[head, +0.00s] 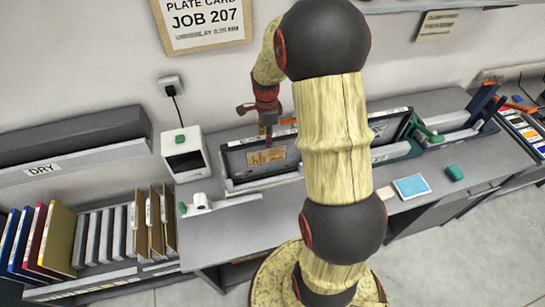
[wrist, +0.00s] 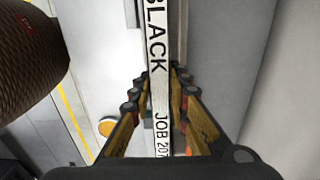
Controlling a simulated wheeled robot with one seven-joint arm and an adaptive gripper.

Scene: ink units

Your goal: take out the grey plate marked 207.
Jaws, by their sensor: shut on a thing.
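A grey plate (head: 240,160) with an orange print on its face stands upright in a dark-edged unit on the counter. In the wrist view the plate's pale top edge (wrist: 158,95) reads "BLACK" and "JOB 207". My gripper (head: 267,132) reaches down to the plate's upper edge from above. In the wrist view my gripper (wrist: 159,88) has its fingers closed on both sides of that edge. The plate's lower edge is hidden, so I cannot tell how deep it sits.
A rack marked DRY (head: 42,170) stands at left, with several upright plates and boards below it. A small white box with a dark screen (head: 185,155) stands left of the unit. A green-handled unit (head: 425,130) is at right. A JOB 207 card (head: 205,22) hangs behind.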

